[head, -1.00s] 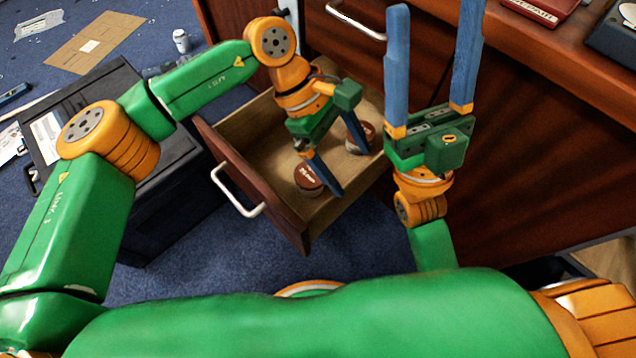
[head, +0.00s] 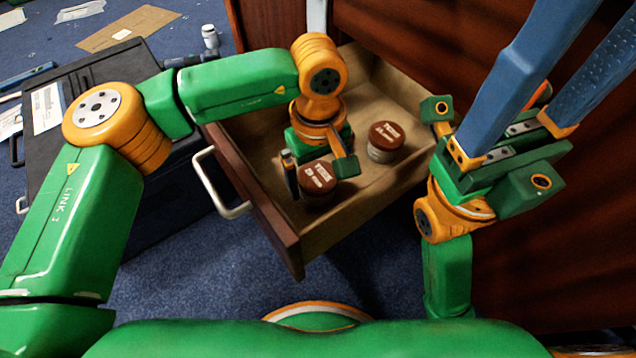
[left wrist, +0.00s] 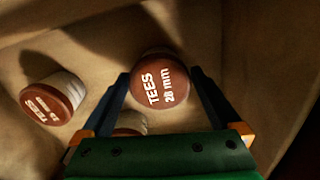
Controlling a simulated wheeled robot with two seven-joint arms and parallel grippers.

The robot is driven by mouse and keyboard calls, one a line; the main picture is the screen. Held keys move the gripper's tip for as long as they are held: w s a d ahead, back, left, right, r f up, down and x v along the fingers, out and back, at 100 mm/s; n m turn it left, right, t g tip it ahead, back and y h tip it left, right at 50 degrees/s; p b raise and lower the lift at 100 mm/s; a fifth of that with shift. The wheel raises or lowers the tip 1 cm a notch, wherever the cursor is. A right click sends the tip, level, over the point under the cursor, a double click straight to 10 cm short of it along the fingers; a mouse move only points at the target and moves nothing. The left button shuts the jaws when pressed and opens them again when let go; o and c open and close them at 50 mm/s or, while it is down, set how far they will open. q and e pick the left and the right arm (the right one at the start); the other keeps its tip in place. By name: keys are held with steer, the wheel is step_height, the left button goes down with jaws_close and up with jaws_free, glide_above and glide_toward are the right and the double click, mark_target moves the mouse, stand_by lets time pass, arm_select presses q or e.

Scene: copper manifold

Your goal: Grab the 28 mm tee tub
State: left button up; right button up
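The 28 mm tee tub (left wrist: 160,82), with a brown lid lettered "TEES 28 mm", stands between my left gripper's (left wrist: 161,88) two fingers in the left wrist view. The fingers are apart, with a narrow gap at each side of the lid. In the head view my left gripper (head: 318,172) points down into the open drawer, its fingers on either side of a brown-lidded tub (head: 318,182) whose lettering is small. My right gripper (head: 562,65) is raised at the right, blue fingers spread and empty, tips cut off by the frame.
A similar tub (head: 386,142) stands farther right in the drawer (head: 282,232). The left wrist view shows another lettered tub (left wrist: 52,98) at left and a partly hidden one (left wrist: 131,121) near the gripper's base. A black case (head: 95,85) stands left of the drawer.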

arm_select(q)
jaws_close()
